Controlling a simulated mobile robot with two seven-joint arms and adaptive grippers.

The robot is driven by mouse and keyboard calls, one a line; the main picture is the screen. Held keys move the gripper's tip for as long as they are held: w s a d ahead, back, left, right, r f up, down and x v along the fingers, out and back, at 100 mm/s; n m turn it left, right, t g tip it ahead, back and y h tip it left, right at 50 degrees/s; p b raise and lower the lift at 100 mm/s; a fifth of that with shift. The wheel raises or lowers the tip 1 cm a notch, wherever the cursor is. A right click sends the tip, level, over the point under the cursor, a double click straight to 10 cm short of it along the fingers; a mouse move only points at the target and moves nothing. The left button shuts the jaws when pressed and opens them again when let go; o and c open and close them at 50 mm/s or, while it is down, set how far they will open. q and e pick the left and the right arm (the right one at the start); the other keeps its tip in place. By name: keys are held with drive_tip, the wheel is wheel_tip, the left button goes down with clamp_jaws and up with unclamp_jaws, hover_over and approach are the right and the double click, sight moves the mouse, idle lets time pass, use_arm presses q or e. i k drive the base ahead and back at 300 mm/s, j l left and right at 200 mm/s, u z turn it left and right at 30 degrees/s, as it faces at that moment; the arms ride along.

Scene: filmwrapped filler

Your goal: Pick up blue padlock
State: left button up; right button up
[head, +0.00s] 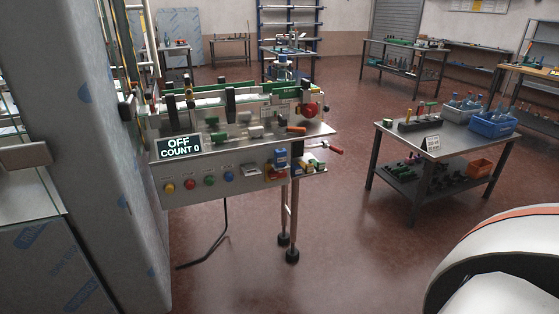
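A small blue block-like item (281,158), possibly the blue padlock, shows at the right end of the filler machine's front. It is too small for me to make out a shackle. Small red and yellow items (275,173) are just below it, close together. Neither of my grippers is in view.
The filler machine (215,185) has an "OFF COUNT 0" display and coloured buttons. A red-handled tool (330,148) sticks out at its right. A wrapped grey panel (85,120) stands at left. The floor between is clear.

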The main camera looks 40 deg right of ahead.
sight(281, 155)
drive_tip(key=z, duration=3.35)
drive_tip(key=u, duration=2.2)
drive_tip(key=i+l, duration=0.3)
